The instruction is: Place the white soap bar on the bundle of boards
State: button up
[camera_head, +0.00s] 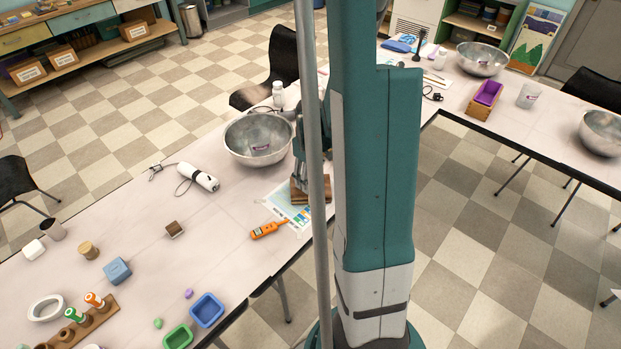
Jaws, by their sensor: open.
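A stack of brown wooden boards (299,198), the bundle, lies on a printed sheet on the table, partly hidden by my arm and a grey pole. My gripper (299,183) is just above or at the boards, with its fingers pointing down and apart. Whether anything lies between the fingers is too small to tell. A small white block (34,249), which looks like a soap bar, lies at the table's far left edge, well away from my gripper.
A metal bowl (258,140) stands behind the boards. An orange tool (268,230) lies in front of them, and a white roll (198,177) lies to the left. The table's middle is mostly clear.

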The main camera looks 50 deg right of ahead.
aim_at(311, 181)
notch_tip(311, 181, up, 12)
jog(key=p, duration=0.2)
dwell(0.7)
dwell(0.5)
jog(key=shift+r, duration=0.15)
jog(key=w+a+r+t+h, duration=0.1)
jog(key=a+r+t, duration=0.1)
jog(key=a+r, duration=0.65)
jog(key=w+a+r+t, duration=0.1)
jog(key=a+r, duration=0.4)
jog(key=a, duration=0.6)
jog(key=s+a+r+t, duration=0.2)
jog(key=s+a+r, duration=0.1)
jog(key=a, duration=0.6)
jog(key=s+a+r+t+y, duration=0.1)
jog(key=s+a+r+t, duration=0.1)
jog(key=s+a, duration=0.3)
jog(key=a+r, duration=0.1)
jog(key=a, duration=0.2)
jog(key=shift+a, duration=0.4)
